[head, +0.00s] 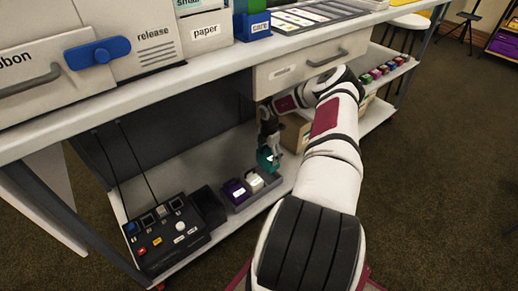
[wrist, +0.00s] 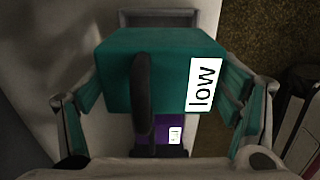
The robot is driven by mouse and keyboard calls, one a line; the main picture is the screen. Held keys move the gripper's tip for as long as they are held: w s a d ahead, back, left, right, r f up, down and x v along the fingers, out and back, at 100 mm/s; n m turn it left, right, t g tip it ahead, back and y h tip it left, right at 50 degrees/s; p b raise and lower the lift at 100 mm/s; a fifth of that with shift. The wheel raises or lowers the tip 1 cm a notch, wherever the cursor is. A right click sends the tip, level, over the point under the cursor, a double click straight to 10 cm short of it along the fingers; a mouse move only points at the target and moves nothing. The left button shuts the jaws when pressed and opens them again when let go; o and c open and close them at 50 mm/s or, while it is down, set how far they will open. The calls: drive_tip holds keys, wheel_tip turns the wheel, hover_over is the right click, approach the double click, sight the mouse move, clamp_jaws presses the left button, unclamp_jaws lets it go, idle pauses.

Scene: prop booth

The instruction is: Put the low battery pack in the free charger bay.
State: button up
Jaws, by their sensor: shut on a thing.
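A teal battery pack (wrist: 120,75) with a white "low" label and a dark handle fills the middle of the wrist view. My gripper (wrist: 162,95) is shut on it, with a finger at each side. In the head view my gripper (head: 268,147) holds the teal pack (head: 265,159) above the grey charger (head: 273,180) on the lower shelf. The charger holds a purple pack (head: 236,191) at its left and a white piece (head: 255,182) beside it. The purple pack (wrist: 165,130) shows partly below the held pack in the wrist view. The held pack hides much of the charger there.
A black control box (head: 165,235) with buttons and a dark open bin (head: 208,206) stand left of the charger. A cardboard box (head: 295,132) is behind my gripper. The tabletop and a drawer (head: 315,68) overhang the shelf.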

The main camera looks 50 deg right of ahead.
drive_tip(key=shift+w, duration=0.15)
drive_tip(key=shift+w+f+b, duration=0.1)
drive_tip(key=shift+f+b, duration=0.35)
drive_tip(key=shift+b, duration=0.05)
drive_tip(key=shift+f+b, duration=1.85)
drive_tip(key=shift+b, duration=0.15)
drive_tip(key=shift+f, duration=0.5)
drive_tip(key=shift+f+b, duration=0.3)
drive_tip(key=shift+f, duration=0.05)
drive_tip(key=shift+f, duration=0.35)
drive_tip(key=shift+d+f+b, duration=0.1)
drive_tip(key=shift+f+b, duration=0.35)
drive_tip(key=shift+f, duration=0.6)
drive_tip(key=shift+f, duration=0.2)
